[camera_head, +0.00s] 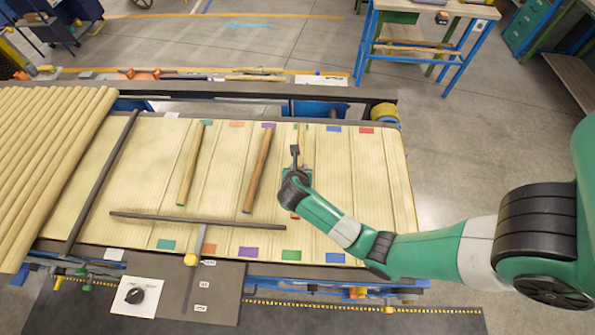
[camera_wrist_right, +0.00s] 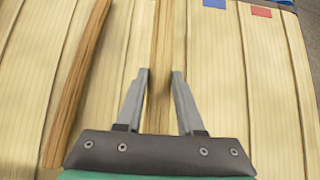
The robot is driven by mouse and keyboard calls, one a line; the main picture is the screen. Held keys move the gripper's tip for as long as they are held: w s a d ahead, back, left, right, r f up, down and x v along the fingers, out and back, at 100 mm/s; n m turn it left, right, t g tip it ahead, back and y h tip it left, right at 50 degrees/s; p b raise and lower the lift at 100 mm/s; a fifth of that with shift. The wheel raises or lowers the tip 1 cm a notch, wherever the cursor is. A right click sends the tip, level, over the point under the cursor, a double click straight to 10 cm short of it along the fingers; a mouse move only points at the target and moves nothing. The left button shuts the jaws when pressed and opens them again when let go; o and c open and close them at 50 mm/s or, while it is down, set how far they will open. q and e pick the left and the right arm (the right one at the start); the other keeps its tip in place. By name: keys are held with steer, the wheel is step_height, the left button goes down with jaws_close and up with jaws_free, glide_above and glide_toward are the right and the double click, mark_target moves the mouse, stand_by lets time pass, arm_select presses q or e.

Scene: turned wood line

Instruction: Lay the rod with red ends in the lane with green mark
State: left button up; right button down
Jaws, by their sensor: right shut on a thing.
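My right gripper (camera_head: 296,155) is shut on a wooden rod (camera_head: 304,135) in the lane with the green marks. The rod also shows between the fingers in the right wrist view (camera_wrist_right: 163,45). A red end (camera_head: 295,216) shows below my wrist; my arm hides the rod's middle. The rod points along the lane, and I cannot tell if it touches the board. The lane's near green mark (camera_head: 291,255) is clear, and the far green mark lies partly behind the rod. My left gripper is not in view.
A rod with a blue end (camera_head: 257,170) lies in the purple-marked lane; another rod with a teal end (camera_head: 193,165) lies further left. A dark bar (camera_head: 195,219) crosses the board at front left. Several wooden rods (camera_head: 50,150) are stacked at left. The lanes at right are free.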

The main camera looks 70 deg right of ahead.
steer(key=x, duration=0.3)
steer(key=shift+w+f, duration=0.25)
steer(key=shift+f, duration=0.2)
steer(key=shift+w+d+f+b, duration=0.15)
steer(key=shift+f+b, duration=0.4)
steer(key=shift+f, duration=1.15)
steer(key=shift+f, duration=0.15)
steer(key=c, duration=0.5)
jaws_free()
